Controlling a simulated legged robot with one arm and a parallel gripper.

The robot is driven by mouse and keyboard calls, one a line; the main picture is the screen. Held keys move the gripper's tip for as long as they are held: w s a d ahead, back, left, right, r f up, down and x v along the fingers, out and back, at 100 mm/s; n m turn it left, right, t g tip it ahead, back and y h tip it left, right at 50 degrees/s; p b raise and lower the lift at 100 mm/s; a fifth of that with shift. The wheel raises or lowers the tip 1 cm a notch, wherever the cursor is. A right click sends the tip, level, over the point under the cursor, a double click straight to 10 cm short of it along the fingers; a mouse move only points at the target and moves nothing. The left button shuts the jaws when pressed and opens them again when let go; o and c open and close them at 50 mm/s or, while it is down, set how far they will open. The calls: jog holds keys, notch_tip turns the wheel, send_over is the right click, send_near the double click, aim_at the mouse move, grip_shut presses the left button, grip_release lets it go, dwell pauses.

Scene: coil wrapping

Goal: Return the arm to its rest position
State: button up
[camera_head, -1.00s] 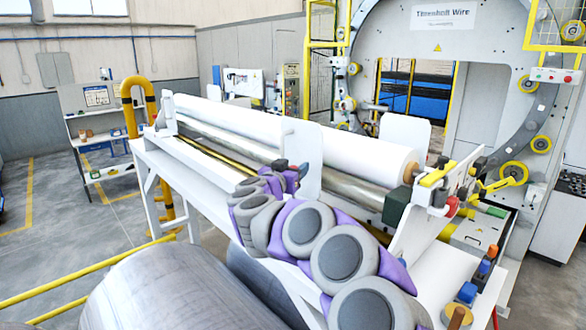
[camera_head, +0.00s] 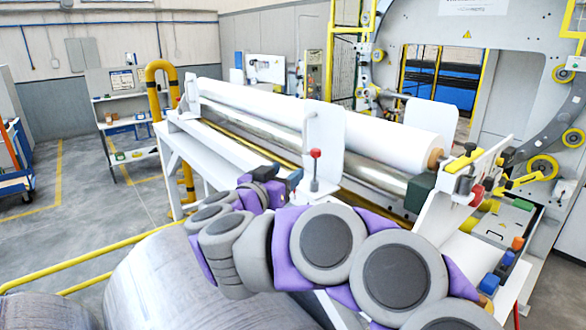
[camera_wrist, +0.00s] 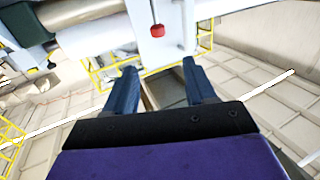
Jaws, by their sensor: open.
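My arm (camera_head: 320,250), grey and purple, stretches from the bottom right of the head view towards the middle, in front of the wrapping machine. My gripper (camera_head: 281,178) is at its far end, beside a white upright plate and a lever with a red knob (camera_head: 315,153). In the wrist view, the two dark blue fingers of my gripper (camera_wrist: 160,82) stand apart with nothing between them. The red knob (camera_wrist: 157,30) shows beyond the fingertips, apart from them.
A white roll (camera_head: 370,136) and a metal roller (camera_head: 375,175) lie along the white machine frame. Large wrapped coils (camera_head: 190,285) and a yellow rail (camera_head: 90,258) are in front. A big grey ring (camera_head: 565,130) stands at right. Open floor is at left.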

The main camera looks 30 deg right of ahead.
jog(key=shift+s+a, duration=0.2)
jog(key=shift+a, duration=0.1)
dwell(0.4)
